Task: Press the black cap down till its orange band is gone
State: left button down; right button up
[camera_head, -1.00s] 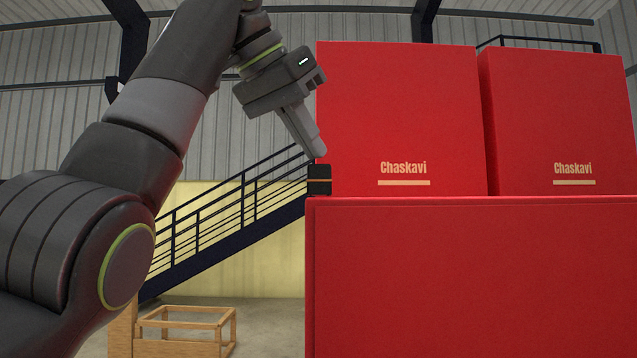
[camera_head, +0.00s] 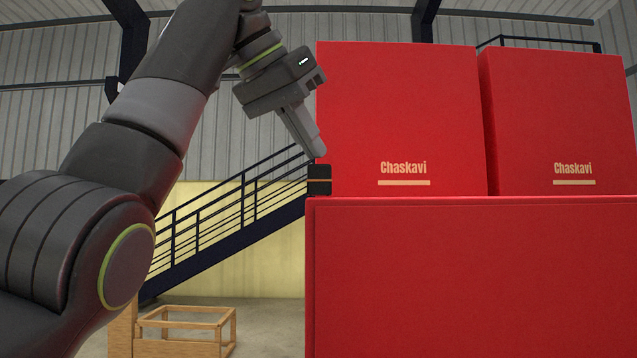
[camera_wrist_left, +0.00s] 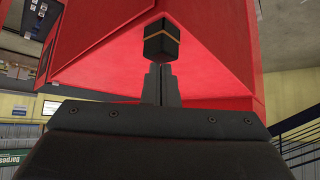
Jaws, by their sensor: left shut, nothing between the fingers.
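The black cap (camera_head: 319,187) stands at the left edge of the red ledge, beside the left red box. A thin orange band (camera_head: 319,180) still shows across it. In the left wrist view the cap (camera_wrist_left: 161,46) shows just beyond the fingertips, with its orange band (camera_wrist_left: 161,37) visible. My left gripper (camera_head: 319,155) is shut and empty, pointing down with its tips right above the cap's top. Whether the tips touch the cap I cannot tell. The closed fingers also show in the left wrist view (camera_wrist_left: 162,70). My right gripper is not in view.
Two tall red boxes, one left (camera_head: 400,110) and one right (camera_head: 560,120), stand on the red base (camera_head: 470,280). The left box's wall is close beside my fingertips. A stair railing (camera_head: 225,220) and a wooden frame (camera_head: 188,322) are behind at the left.

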pick_arm(q)
jog(key=shift+f, duration=0.2)
jog(key=shift+f+b, duration=0.15)
jog(key=shift+b, duration=0.15)
jog(key=shift+f, duration=0.1)
dwell(0.4)
notch_tip(320, 180, up, 3)
jog(key=p, duration=0.3)
jog(key=shift+r, duration=0.2)
jog(key=shift+s+f, duration=0.1)
